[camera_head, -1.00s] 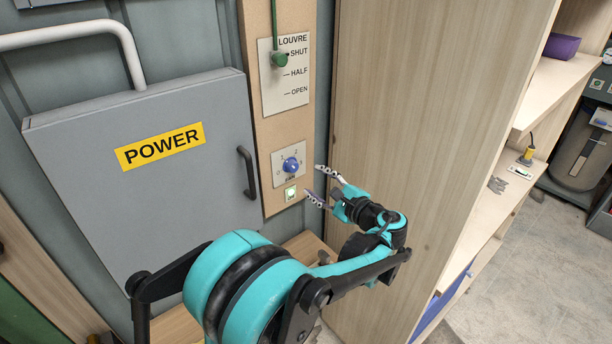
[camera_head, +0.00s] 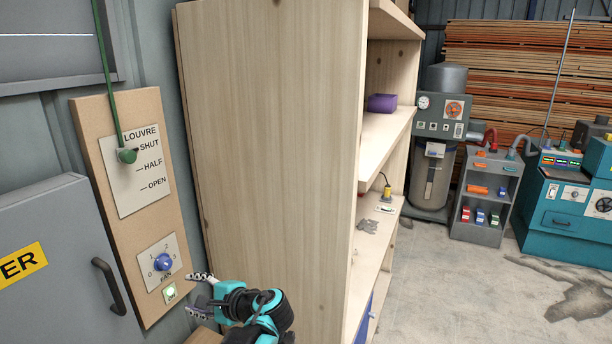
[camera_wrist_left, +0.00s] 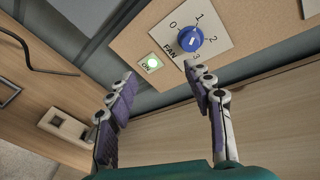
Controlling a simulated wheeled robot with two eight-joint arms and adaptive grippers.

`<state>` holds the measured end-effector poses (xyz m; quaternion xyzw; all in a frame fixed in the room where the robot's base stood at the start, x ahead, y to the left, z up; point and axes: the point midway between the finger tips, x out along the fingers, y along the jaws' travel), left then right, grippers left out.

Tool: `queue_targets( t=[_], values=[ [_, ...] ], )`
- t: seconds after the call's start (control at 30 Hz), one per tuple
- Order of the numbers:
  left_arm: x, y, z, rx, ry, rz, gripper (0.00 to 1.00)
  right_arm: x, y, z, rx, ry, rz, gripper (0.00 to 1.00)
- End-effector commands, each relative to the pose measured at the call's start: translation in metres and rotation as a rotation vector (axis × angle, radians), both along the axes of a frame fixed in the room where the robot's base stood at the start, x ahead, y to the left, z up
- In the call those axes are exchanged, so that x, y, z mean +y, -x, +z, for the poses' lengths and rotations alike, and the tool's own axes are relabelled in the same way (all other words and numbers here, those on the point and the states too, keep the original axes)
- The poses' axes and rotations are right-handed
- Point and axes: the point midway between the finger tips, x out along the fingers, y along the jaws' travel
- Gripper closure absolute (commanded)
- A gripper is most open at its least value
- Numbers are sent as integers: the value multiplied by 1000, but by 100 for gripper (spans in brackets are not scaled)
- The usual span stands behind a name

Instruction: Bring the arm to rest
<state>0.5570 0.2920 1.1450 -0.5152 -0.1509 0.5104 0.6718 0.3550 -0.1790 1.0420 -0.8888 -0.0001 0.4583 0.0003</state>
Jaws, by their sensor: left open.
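My left gripper (camera_head: 201,295) is in the lower left of the head view, beside the wooden control board (camera_head: 135,205). Its two fingers are spread apart with nothing between them. In the left wrist view the same open fingers (camera_wrist_left: 160,105) point toward the blue fan knob (camera_wrist_left: 182,42), apart from it. The fan knob also shows in the head view (camera_head: 163,262), above a lit green ON indicator (camera_head: 171,292). Most of my left arm is below the head view's edge. My right gripper is in neither view.
A tall wooden shelf unit (camera_head: 270,150) stands just right of the gripper. A grey power cabinet (camera_head: 50,270) with a black handle is at left. The louvre cord's green knob (camera_head: 126,155) is beside SHUT. Open floor (camera_head: 480,290) lies right, before a teal machine (camera_head: 570,210).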

Motion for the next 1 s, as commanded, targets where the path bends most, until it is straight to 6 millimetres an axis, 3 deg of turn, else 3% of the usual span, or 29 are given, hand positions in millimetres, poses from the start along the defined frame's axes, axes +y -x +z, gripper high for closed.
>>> queue_targets(
  t=[0.03, 0.17, 0.4, 0.5, 0.7, 1.0],
  values=[
    [4, 20, -8, -23, 106, 9, 48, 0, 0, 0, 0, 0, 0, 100],
    [-4, 68, -35, -109, 422, 45, 48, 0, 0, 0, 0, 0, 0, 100],
    [-54, 152, -80, -301, 1000, 192, 48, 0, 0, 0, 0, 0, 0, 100],
    [-79, 176, -92, -378, 1204, 266, 48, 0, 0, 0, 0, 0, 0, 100],
    [-109, 199, -102, -472, 1446, 369, 48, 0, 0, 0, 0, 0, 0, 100],
    [-114, 202, -103, -486, 1484, 386, 48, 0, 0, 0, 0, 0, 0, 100]
  ],
)
